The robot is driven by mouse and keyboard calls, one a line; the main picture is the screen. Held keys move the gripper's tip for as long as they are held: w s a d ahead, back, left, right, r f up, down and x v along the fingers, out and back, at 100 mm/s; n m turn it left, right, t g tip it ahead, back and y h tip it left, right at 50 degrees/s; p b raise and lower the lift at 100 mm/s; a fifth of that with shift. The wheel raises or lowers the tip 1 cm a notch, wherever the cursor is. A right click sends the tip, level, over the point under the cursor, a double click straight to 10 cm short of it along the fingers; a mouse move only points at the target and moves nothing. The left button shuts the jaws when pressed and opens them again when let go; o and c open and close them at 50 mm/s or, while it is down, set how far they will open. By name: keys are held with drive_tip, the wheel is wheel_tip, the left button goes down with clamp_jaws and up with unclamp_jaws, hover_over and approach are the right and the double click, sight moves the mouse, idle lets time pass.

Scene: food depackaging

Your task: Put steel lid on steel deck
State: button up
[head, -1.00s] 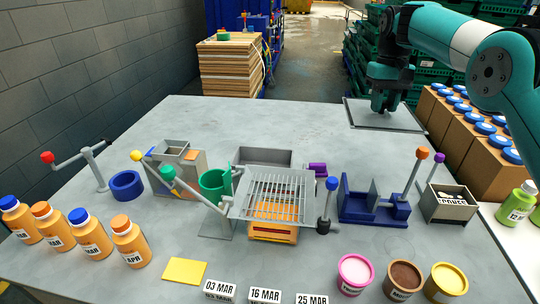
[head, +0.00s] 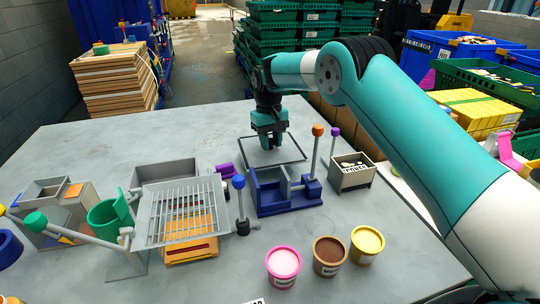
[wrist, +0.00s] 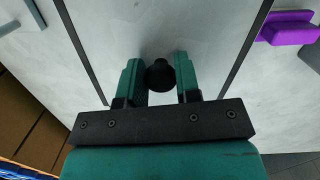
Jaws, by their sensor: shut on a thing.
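The steel lid (head: 292,147) is a flat grey plate with a dark rim, at the back of the table behind the blue fixture. In the wrist view the lid (wrist: 205,25) lies below my fingers, with a black knob (wrist: 159,76) between them. My gripper (head: 268,142) is shut on that knob; it also shows in the wrist view (wrist: 160,82). I cannot tell whether the lid is raised or touches the table. No part is clearly marked as the steel deck; a grey slatted steel rack (head: 185,212) stands left of centre above an orange block.
A blue fixture (head: 285,195) with an orange-knobbed lever stands just in front of the lid. A grey box (head: 352,175) is to its right. Blue-knobbed lever (head: 241,205), green cup (head: 108,216) and purple block (head: 224,171) surround the rack. Three tubs stand in front.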

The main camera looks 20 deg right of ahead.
drive_tip(key=shift+f+p, duration=0.5)
drive_tip(key=shift+f, duration=2.3)
drive_tip(key=o, duration=1)
drive_tip(key=shift+f, duration=0.1)
drive_tip(key=r, duration=0.4)
drive_tip(key=w+r+b, duration=0.1)
drive_tip(key=r, duration=0.3)
drive_tip(key=r+b, duration=0.1)
drive_tip(key=r, duration=0.3)
drive_tip(key=shift+w+a+r, duration=0.15)
drive_tip(key=r, duration=0.1)
drive_tip(key=s+r, duration=0.2)
drive_tip(key=shift+a+r+n, duration=0.1)
drive_tip(key=shift+a+n, duration=0.2)
wheel_tip(320, 180, up, 5)
drive_tip(key=n+t, duration=0.1)
hover_over(271, 156)
drive_tip(key=s+a, duration=0.1)
drive_tip(key=s, duration=0.3)
drive_tip(key=s+a+r+n+y, duration=0.1)
drive_tip(key=s+r+n+y, duration=0.15)
drive_tip(key=s, duration=1.25)
drive_tip(key=shift+n+y, duration=0.35)
drive_tip(key=shift+y, duration=0.6)
drive_tip(key=s+f, duration=0.1)
drive_tip(key=s, duration=1.2)
drive_tip(key=s+f, duration=0.1)
drive_tip(key=s, duration=0.5)
drive_tip(key=shift+s+a+f, duration=0.25)
drive_tip(key=shift+a+f, duration=0.1)
